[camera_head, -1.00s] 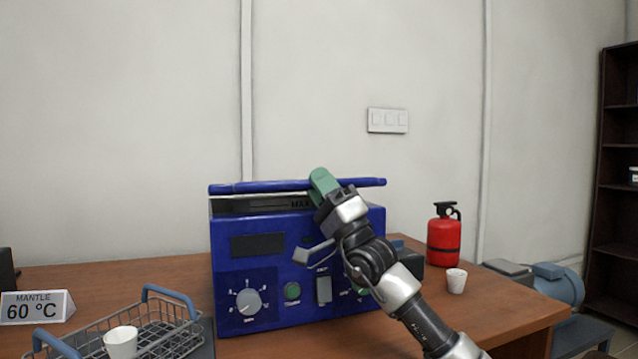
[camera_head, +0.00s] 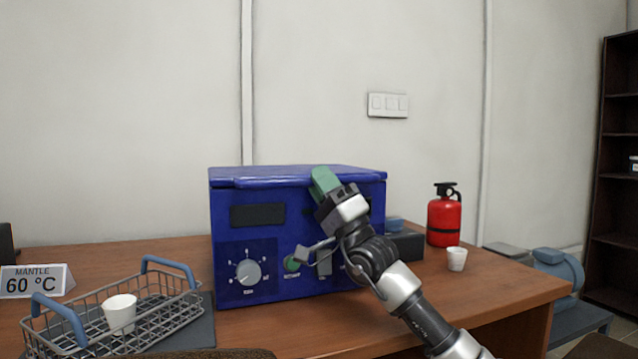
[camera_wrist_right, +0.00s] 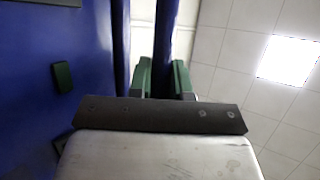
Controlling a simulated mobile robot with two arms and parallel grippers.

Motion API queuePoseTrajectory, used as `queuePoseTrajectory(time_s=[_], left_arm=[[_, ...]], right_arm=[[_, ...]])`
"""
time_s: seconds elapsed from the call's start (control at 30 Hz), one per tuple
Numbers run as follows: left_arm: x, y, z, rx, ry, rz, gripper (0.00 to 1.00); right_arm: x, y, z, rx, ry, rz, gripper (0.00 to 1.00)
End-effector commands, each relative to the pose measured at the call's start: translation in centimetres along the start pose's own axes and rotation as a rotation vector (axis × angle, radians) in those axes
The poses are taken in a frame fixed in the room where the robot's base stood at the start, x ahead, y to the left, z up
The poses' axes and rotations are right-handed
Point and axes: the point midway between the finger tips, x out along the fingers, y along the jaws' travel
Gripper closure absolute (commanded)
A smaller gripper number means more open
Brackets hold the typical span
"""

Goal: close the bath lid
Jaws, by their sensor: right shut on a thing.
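The blue bath (camera_head: 298,250) stands on the wooden table, with a dial, buttons and a dark display on its front. Its blue lid (camera_head: 270,174) lies flat over the top, level or nearly so; I cannot tell if a thin gap is left at the front. My right gripper (camera_head: 324,181) is at the lid's front edge, right of its middle. In the right wrist view its green fingers (camera_wrist_right: 161,78) stand on both sides of the blue lid edge (camera_wrist_right: 166,40) and are shut on it. My left gripper is not in view.
A wire basket (camera_head: 165,312) with blue handles holds a white cup (camera_head: 120,313) at the front left. A sign (camera_head: 35,281) stands at the far left. A red extinguisher (camera_head: 444,218) and another white cup (camera_head: 456,259) stand right of the bath.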

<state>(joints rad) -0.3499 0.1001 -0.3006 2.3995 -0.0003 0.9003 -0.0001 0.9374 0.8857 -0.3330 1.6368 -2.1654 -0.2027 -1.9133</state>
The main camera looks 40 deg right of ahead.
Motion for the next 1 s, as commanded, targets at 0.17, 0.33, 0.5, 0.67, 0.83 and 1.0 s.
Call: queuePoseTrajectory(time_s=[0.17,0.33,0.5,0.67,0.83,1.0], left_arm=[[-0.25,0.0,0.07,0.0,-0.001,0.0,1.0],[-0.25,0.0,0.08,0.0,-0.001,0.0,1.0],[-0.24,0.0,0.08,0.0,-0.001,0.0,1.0],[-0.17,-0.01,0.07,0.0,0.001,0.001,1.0],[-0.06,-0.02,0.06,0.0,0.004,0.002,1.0],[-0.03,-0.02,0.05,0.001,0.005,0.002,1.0]], right_arm=[[-0.52,0.75,0.78,0.006,-0.012,0.013,1.0],[-0.57,0.86,0.87,0.007,-0.014,0.015,1.0],[-0.58,0.9,0.9,0.006,-0.014,0.016,0.75],[-0.48,0.73,0.7,0.005,-0.011,0.013,0.56],[-0.39,0.58,0.55,0.004,-0.009,0.01,0.56],[-0.94,0.57,0.51,0.004,-0.008,0.01,0.56]])
